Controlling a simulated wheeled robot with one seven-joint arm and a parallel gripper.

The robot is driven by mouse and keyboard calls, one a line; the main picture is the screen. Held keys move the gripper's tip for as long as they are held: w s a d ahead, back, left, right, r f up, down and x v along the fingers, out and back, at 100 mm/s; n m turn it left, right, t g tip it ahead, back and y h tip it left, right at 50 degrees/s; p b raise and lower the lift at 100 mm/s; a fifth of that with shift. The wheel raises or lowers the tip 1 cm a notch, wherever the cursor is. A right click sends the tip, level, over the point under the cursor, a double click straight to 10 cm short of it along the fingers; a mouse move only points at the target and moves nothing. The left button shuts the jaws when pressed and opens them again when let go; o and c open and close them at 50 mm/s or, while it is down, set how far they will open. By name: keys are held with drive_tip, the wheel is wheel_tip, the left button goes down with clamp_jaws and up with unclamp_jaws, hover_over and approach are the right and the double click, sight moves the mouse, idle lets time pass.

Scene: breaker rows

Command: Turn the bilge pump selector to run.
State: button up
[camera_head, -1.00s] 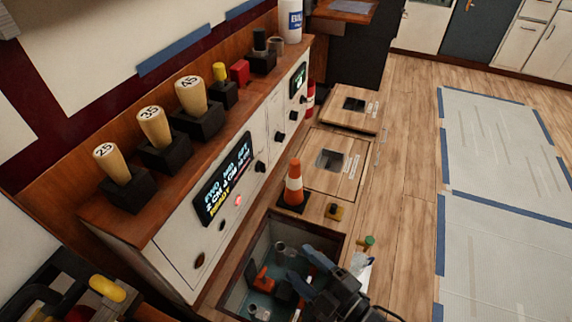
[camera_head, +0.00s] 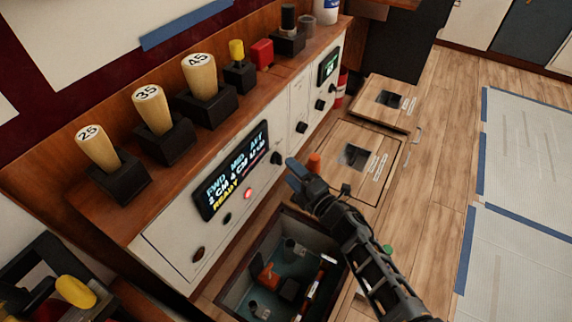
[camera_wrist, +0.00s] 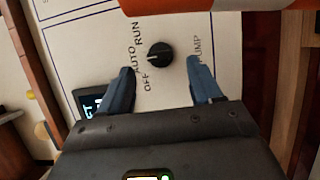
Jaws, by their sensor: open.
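The bilge pump selector is a round black knob (camera_wrist: 159,52) on the cream panel, with OFF, AUTO and RUN lettered around its left side and PUMP to its right. Its pale mark faces left, about toward AUTO. In the head view the knob (camera_head: 277,158) sits just right of the lit display. My gripper (camera_wrist: 159,67) is open, its blue fingertips apart on either side below the knob, not closed on it. In the head view my gripper (camera_head: 293,170) is close to the panel face beside the knob; the exact gap cannot be told.
An open floor hatch (camera_head: 232,300) with parts inside lies below the panel. Other black knobs (camera_head: 302,127) line the panel farther right. Levers (camera_head: 153,112) stand on the shelf above.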

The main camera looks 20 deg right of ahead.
sight(281, 162)
drive_tip(key=shift+b+x, duration=0.35)
drive_tip(key=shift+x, duration=1.85)
drive_tip(key=shift+a, duration=0.1)
drive_tip(key=c, duration=1)
drive_tip(key=shift+c, duration=0.2)
